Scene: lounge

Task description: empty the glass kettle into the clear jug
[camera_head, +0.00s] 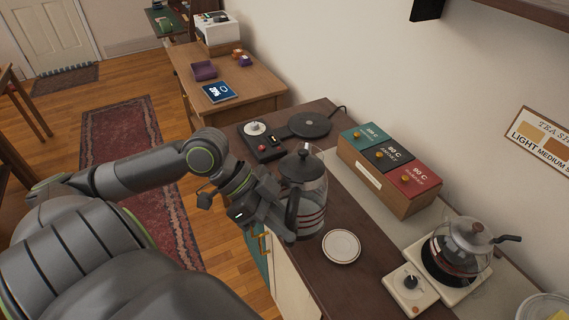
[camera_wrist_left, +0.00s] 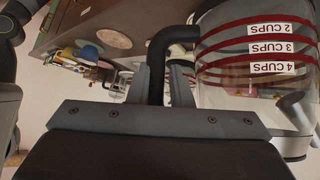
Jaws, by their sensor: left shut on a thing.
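The glass kettle (camera_head: 312,205), a tall clear vessel with red level lines, a dark lid and a black handle, stands about upright at the counter's front edge. In the left wrist view its glass wall (camera_wrist_left: 255,60) shows cup marks. My left gripper (camera_head: 287,222) is shut on its black handle (camera_wrist_left: 158,68). I cannot tell whether its bottom touches the counter or how much liquid is inside. A lidded clear glass vessel (camera_head: 462,243) with a dark handle sits on the right hotplate; I cannot tell whether this is the clear jug. My right gripper is not in view.
A white saucer (camera_head: 341,247) lies close right of the kettle. Behind are a box with three coloured drawers (camera_head: 391,170) and a black appliance with a round plate (camera_head: 309,125). The right hotplate (camera_head: 409,284) has a dial. A wall sign hangs at right.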

